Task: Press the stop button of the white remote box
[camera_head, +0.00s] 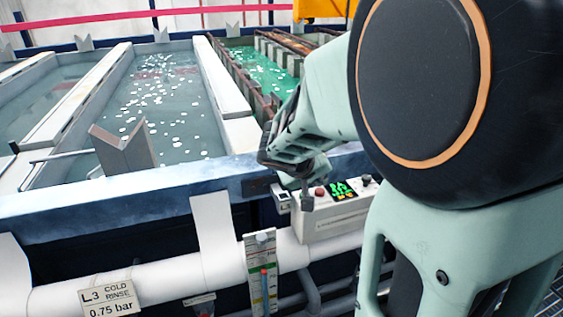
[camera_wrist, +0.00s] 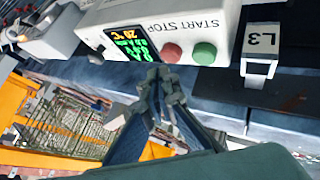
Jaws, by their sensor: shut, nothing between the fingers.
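The white remote box (camera_head: 330,222) sits at the tank's front edge, right of centre in the head view. It has a red button (camera_head: 319,191) and a lit display (camera_head: 343,189) on top. The wrist view shows the box (camera_wrist: 120,12) with START and STOP lettering, the red button (camera_wrist: 172,52), a green button (camera_wrist: 205,53) and the display (camera_wrist: 130,43). My gripper (camera_head: 307,202) is shut and empty, pointing down at the box's left part in the head view. In the wrist view its fingertips (camera_wrist: 160,76) appear just below the red button and display. I cannot tell whether they touch the box.
A dark knob (camera_head: 367,180) stands on the box's right end. An L3 tag (camera_wrist: 261,42) is beside the box. A white pipe (camera_head: 150,275) with a cold rinse sign (camera_head: 110,298) runs below. Liquid-filled tanks (camera_head: 160,105) lie behind.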

